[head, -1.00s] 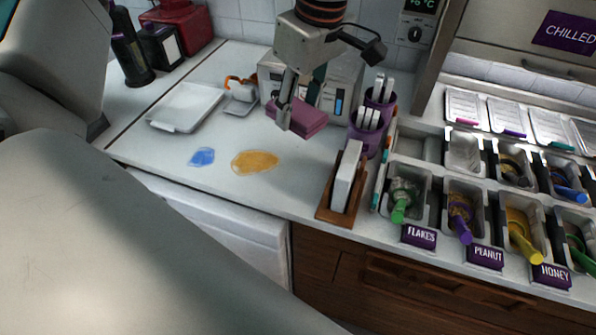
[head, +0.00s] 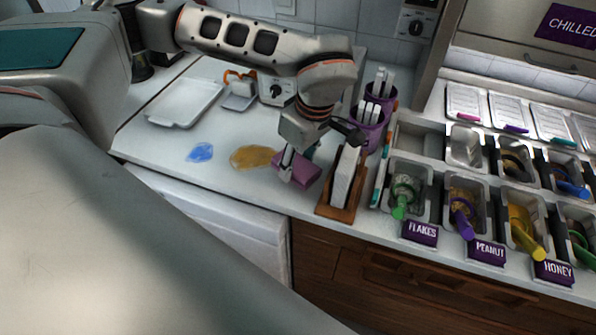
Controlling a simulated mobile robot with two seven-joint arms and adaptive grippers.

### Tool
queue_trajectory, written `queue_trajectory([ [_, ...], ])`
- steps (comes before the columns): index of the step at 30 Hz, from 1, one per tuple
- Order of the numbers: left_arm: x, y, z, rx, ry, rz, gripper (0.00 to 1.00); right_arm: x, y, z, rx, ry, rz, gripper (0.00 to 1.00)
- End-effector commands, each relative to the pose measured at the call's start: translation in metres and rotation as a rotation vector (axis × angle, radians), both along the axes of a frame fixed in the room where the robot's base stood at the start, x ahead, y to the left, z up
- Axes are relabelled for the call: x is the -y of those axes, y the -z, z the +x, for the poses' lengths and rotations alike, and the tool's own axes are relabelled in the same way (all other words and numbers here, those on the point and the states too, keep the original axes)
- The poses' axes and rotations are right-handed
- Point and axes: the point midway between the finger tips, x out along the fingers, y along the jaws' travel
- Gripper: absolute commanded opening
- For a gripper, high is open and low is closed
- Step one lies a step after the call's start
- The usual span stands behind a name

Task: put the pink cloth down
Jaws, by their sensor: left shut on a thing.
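The pink cloth (head: 303,170) is a folded mauve-pink block in the head view, low over or on the white counter, between the orange-brown spill and the wooden napkin holder. I cannot tell whether it touches the counter. My left gripper (head: 287,172) points down at it and is shut on its left part; the gripper body hides the cloth's far side. My right gripper is not in view.
A yellow-brown spill (head: 252,157) lies just left of the cloth, with a blue spill (head: 200,152) farther left. The wooden holder with white napkins (head: 344,178) stands close on the right. Purple cups (head: 367,128) stand behind. A white tray (head: 186,103) lies back left.

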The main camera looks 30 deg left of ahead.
Motion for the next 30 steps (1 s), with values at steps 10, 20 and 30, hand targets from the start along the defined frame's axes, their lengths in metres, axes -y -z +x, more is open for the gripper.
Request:
queue_trajectory([
  [10, 0.000, 0.037, 0.000, -0.001, 0.001, 0.000, 0.19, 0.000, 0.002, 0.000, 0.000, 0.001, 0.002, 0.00],
  [20, 0.000, 0.040, 0.000, 0.000, 0.001, 0.000, 0.45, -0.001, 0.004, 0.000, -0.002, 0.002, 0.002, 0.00],
  [30, 0.000, 0.039, 0.000, 0.000, 0.001, 0.000, 0.59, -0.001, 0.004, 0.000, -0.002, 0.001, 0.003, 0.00],
])
